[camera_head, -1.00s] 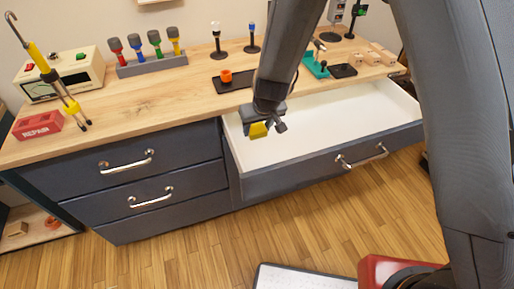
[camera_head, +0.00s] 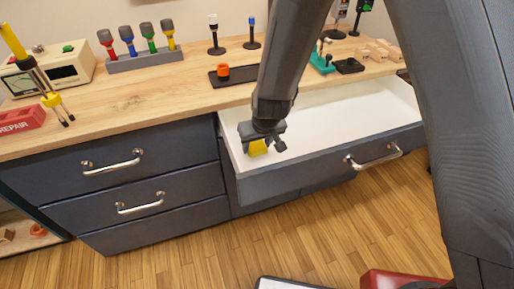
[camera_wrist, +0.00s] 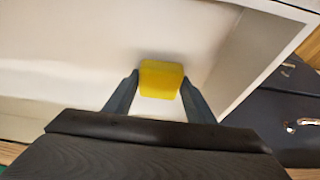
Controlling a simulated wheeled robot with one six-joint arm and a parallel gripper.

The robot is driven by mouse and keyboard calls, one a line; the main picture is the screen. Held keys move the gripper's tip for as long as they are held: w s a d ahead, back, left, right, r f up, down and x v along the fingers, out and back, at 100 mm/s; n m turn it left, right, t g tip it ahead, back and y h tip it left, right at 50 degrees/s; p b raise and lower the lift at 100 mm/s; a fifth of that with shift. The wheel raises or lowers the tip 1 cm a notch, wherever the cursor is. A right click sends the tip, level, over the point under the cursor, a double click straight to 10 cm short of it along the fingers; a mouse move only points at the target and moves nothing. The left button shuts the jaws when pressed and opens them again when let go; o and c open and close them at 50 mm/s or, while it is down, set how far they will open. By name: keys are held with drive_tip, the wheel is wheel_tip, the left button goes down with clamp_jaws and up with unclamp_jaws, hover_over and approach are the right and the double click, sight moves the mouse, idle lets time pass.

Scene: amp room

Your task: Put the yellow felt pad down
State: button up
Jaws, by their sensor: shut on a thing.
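The yellow felt pad (camera_head: 257,148) is a small yellow block between the fingers of my gripper (camera_head: 264,146). In the wrist view the pad (camera_wrist: 161,79) sits between the two fingertips of my gripper (camera_wrist: 160,90), which is shut on it. My gripper points down at the left part of the open drawer (camera_head: 345,108), which has a white inside and a dark front. In the wrist view the white drawer floor (camera_wrist: 75,65) lies behind the pad. I cannot tell whether the pad touches the floor.
The drawer's left wall and front edge are close to my gripper. The drawer's right side is clear. On the wooden worktop (camera_head: 140,95) above stand a dark tray with an orange ring (camera_head: 222,72), a rack of colored tools (camera_head: 145,58) and wooden blocks (camera_head: 378,52).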

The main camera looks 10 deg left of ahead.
drive_tip(key=shift+f, duration=0.1)
drive_tip(key=o, duration=1)
drive_tip(key=shift+r, duration=0.35)
drive_tip(key=p+v, duration=0.7)
drive_tip(key=v, duration=0.5)
drive_tip(key=s+d+r+m, duration=0.2)
drive_tip(key=s+d+r, duration=0.1)
drive_tip(key=d, duration=0.6)
drive_tip(key=s+d+r+m+g+h, duration=0.1)
drive_tip(key=s+d+r, duration=0.3)
drive_tip(key=d, duration=0.6)
drive_tip(key=s+d+r+m+g+h, duration=0.1)
drive_tip(key=s+d+r+m, duration=0.2)
drive_tip(key=d, duration=0.7)
drive_tip(key=shift+s+d+r, duration=0.25)
drive_tip(key=shift+s+r, duration=0.15)
drive_tip(key=shift+s, duration=0.3)
